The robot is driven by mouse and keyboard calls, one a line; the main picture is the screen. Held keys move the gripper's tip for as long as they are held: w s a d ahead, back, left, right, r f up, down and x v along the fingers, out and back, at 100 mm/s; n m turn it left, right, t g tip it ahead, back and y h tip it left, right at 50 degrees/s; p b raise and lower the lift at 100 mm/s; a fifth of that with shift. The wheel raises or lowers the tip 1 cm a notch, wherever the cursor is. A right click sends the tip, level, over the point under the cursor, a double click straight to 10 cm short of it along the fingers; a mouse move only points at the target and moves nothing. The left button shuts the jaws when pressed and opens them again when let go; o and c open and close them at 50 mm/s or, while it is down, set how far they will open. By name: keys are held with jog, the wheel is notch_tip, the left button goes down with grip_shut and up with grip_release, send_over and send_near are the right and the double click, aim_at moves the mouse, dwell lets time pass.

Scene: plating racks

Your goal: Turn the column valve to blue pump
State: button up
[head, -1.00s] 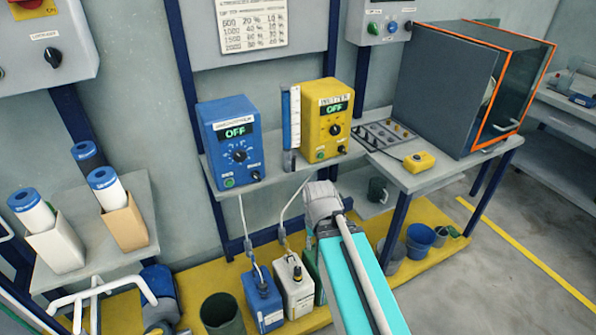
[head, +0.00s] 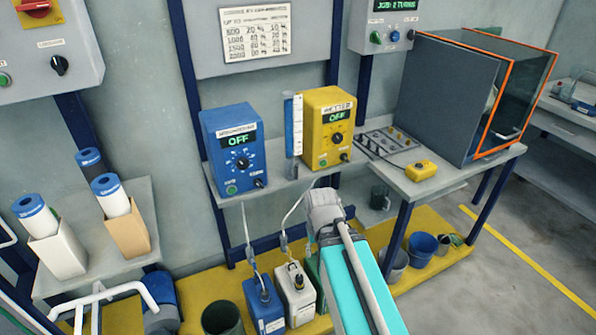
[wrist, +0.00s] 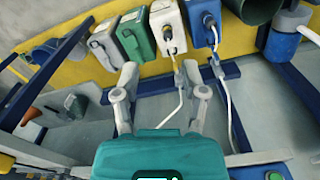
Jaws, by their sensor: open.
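The blue pump (head: 235,150) stands on the left of the wall shelf, its display reading OFF. The yellow pump (head: 327,128) stands to its right, also reading OFF. The clear column (head: 293,125) with a white scale and blue strip stands upright between them. Its valve is too small to make out. My gripper (wrist: 160,72) is open and empty in the wrist view, its two grey fingers spread apart. In the head view my arm end is below and in front of the shelf, under the yellow pump; the fingertips are hidden there.
A blue jug (head: 263,304) and a white jug (head: 296,294) with hoses stand on the yellow floor strip.

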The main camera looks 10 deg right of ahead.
aim_at(297, 167)
jog(key=w+r+n+t+y+p, duration=0.1)
jog(key=w+r+n+t+p, duration=0.3)
jog(key=w+r+p, duration=1.5)
notch_tip(297, 167, up, 3)
jog(key=w+n, duration=0.1)
jog(key=w, duration=0.1)
jog(key=shift+w+d+f+p, duration=0.2)
jog(key=shift+w+p, duration=0.2)
jog(key=shift+f, duration=0.1)
jog(key=b+x, duration=0.8)
jog(key=x, duration=0.1)
jog(key=b+x, duration=0.4)
jog(key=shift+w+a+f+b, duration=0.15)
jog(key=shift+w+a+b, duration=0.15)
jog(key=shift+b, duration=0.05)
grip_shut()
